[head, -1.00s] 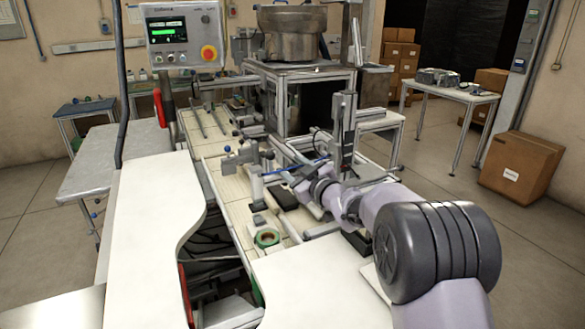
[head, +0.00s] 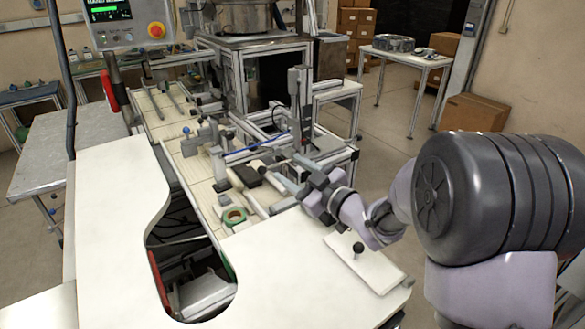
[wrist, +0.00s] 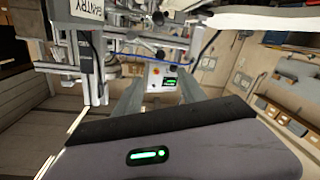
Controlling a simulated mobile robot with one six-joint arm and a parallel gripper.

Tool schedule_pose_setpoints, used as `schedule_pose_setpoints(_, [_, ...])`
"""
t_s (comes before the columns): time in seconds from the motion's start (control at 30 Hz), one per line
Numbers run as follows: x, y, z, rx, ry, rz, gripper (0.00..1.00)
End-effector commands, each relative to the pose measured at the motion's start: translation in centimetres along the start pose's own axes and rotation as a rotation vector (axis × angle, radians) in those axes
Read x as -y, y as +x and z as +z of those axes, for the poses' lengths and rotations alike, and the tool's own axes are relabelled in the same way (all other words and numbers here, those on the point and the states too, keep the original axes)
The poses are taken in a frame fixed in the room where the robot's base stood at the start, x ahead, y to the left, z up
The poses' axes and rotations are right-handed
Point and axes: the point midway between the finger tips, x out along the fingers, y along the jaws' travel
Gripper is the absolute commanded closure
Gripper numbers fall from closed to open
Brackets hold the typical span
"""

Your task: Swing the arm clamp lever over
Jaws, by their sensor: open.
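My gripper (head: 284,182) is at the front right edge of the long workbench, its two fingers apart and pointing left toward the fixtures. In the wrist view its fingers (wrist: 158,92) stand apart with nothing between them. A black ball knob on a short stem (head: 358,248) stands on a white plate at the front right, below my wrist and apart from the gripper. I cannot tell which part is the arm clamp lever.
A dark block (head: 246,176) and an upright grey post (head: 299,100) stand close by. A control box (head: 120,22) hangs at the back left.

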Motion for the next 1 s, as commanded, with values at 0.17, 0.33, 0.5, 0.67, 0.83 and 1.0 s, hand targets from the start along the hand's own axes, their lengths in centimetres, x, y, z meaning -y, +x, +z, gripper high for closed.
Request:
schedule_pose_setpoints(0.17, [0.0, -0.1, 0.0, 0.000, 0.000, 0.000, 0.52])
schedule_pose_setpoints(0.33, [-0.6, 0.3, -0.2, -0.001, 0.118, -0.003, 0.77])
schedule_pose_setpoints(0.5, [-3.9, 2.0, -0.8, 0.009, 0.750, -0.012, 1.00])
schedule_pose_setpoints(0.67, [-6.2, 3.1, -0.9, 0.025, 1.258, -0.011, 1.00])
schedule_pose_setpoints(0.83, [-6.9, 3.9, -0.8, 0.031, 1.441, -0.007, 1.00])
schedule_pose_setpoints(1.0, [-6.6, 6.7, -0.5, 0.032, 1.443, -0.010, 1.00])
